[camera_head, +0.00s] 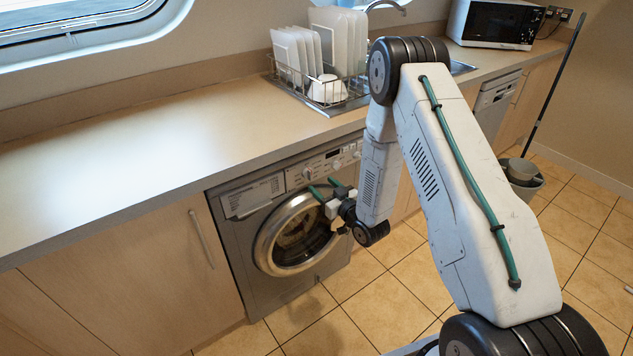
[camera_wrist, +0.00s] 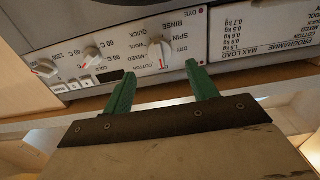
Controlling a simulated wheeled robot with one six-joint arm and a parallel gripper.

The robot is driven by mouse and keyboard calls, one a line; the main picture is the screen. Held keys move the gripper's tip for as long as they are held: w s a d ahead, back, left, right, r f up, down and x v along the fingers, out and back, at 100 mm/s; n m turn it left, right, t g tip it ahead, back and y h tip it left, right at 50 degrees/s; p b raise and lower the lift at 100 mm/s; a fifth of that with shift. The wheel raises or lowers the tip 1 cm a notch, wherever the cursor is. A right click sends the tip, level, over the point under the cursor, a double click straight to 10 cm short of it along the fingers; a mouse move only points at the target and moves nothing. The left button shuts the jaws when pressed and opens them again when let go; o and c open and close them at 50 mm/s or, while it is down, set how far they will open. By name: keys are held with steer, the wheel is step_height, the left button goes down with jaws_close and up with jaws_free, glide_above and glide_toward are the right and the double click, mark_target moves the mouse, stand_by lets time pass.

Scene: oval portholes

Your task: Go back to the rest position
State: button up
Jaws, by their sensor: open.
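My gripper (camera_head: 325,189) has green fingers and is open and empty in the head view. It hangs in front of the upper part of the washing machine (camera_head: 232,243), near the top of the round door. My gripper also shows in the wrist view (camera_wrist: 163,88), with its two green fingers spread apart and nothing between them. Beyond the fingers is the washing machine's control panel (camera_wrist: 120,62), upside down, with dials and printed labels. My arm reaches up from the lower right and bends down to the gripper.
The countertop (camera_head: 150,135) runs along the wall, its near left part clear. A dish rack (camera_head: 330,92) with white plates stands by the sink. A microwave (camera_head: 495,24) sits at the far end. A bucket (camera_head: 522,180) with a mop stands on the tiled floor at the right.

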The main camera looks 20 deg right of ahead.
steer(key=shift+v, duration=0.85)
steer(key=s+d+f+g+h, duration=0.25)
steer(key=f+g, duration=0.35)
steer(key=f, duration=0.3)
steer(key=s+d+r+m+g+h, duration=0.1)
steer(key=s+d+r+g+h, duration=0.15)
steer(key=s+g, duration=0.25)
steer(key=s+a+r+m+g, duration=0.1)
steer(key=s+a+r+g, duration=0.1)
steer(key=s+r, duration=1.5)
steer(key=s+a+r+m+g, duration=0.1)
steer(key=s+a+r+g, duration=0.1)
steer(key=s+r, duration=1.4)
step_height(320, 180, up, 7)
steer(key=shift+s+a+f+m+g+h, duration=0.2)
steer(key=shift+s+f+m+g+h, duration=0.1)
steer(key=shift+s+m+g, duration=0.1)
